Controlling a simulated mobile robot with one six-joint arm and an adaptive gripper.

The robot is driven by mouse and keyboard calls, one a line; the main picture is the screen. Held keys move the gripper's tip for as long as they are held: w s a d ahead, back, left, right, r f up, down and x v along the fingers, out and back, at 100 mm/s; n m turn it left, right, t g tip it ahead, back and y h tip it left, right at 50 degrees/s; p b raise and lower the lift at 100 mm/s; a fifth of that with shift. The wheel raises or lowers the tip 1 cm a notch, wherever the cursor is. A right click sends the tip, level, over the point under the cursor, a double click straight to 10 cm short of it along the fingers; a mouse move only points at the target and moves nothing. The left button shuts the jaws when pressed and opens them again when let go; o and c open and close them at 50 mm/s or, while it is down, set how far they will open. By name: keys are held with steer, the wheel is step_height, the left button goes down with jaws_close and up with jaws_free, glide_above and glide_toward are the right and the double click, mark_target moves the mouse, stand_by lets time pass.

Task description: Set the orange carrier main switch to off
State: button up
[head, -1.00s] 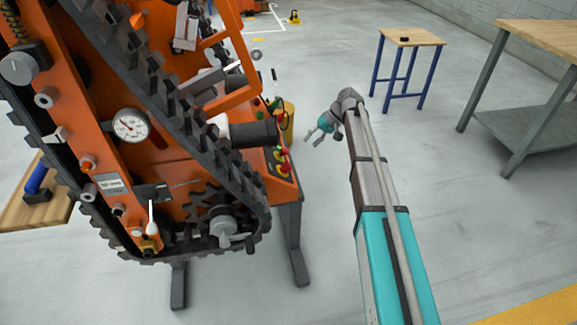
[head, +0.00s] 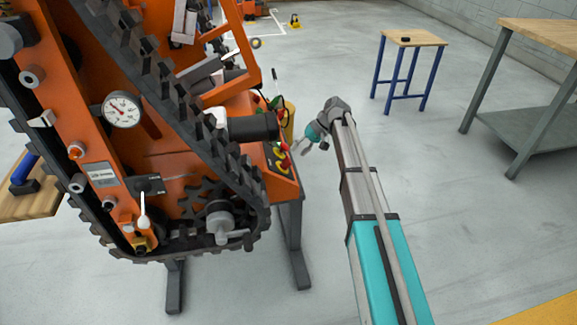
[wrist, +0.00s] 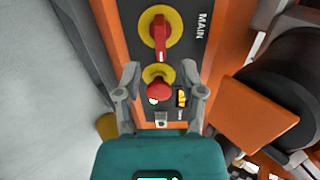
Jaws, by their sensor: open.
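The orange carrier (head: 160,160) fills the left of the head view. The main switch (wrist: 160,32), a red handle on a yellow disc beside the word MAIN, shows at the top of the wrist view. Its handle runs up and down in that picture. Below it is a red mushroom button (wrist: 158,90) on a yellow disc. My gripper (wrist: 163,72) is open and empty, its fingers on either side of the mushroom button's area and below the main switch in the picture. I cannot tell its distance from the panel. In the head view my gripper (head: 307,142) is just right of the carrier's control panel.
A small yellow-and-black switch (wrist: 182,98) sits beside the mushroom button. A dark cylinder (head: 253,127) sticks out of the carrier near the panel. A small blue-legged table (head: 413,42) and a larger workbench (head: 545,38) stand at the right. The floor between is clear.

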mark_target(288, 159)
steer(key=shift+b+x, duration=2.15)
steer(key=shift+x, duration=1.05)
jaws_close()
